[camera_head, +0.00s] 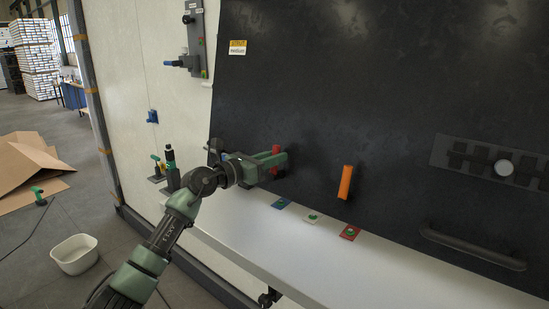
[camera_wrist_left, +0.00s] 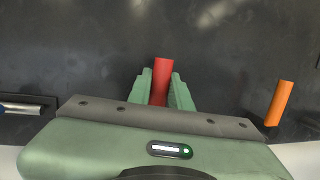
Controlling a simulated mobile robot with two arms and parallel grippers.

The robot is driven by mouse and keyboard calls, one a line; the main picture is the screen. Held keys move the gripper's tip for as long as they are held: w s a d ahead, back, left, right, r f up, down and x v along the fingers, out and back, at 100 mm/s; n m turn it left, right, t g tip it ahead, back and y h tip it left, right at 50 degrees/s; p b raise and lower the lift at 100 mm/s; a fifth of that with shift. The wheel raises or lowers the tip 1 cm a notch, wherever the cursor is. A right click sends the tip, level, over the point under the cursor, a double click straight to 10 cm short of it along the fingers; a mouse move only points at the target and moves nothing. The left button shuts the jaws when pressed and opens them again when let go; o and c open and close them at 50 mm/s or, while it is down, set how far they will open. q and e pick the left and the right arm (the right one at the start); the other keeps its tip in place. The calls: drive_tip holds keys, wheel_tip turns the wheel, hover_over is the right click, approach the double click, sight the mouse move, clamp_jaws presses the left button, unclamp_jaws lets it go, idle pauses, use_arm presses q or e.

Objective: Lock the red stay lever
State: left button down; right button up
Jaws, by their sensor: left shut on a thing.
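The red stay lever (camera_head: 276,149) is on the dark panel (camera_head: 330,90), left of the orange lever. My left gripper (camera_head: 279,161) is shut on it. In the left wrist view the red lever (camera_wrist_left: 162,72) stands upright between the two green fingers (camera_wrist_left: 160,92), its top showing beyond them. Its lower part and pivot are hidden by the gripper. My right gripper is not in view.
An orange lever (camera_head: 346,182) sits to the right on the same panel. A white ledge (camera_head: 255,214) below carries blue, green and red tags (camera_head: 349,232). A handle (camera_head: 470,247) is at lower right. A white bin (camera_head: 74,255) stands on the floor.

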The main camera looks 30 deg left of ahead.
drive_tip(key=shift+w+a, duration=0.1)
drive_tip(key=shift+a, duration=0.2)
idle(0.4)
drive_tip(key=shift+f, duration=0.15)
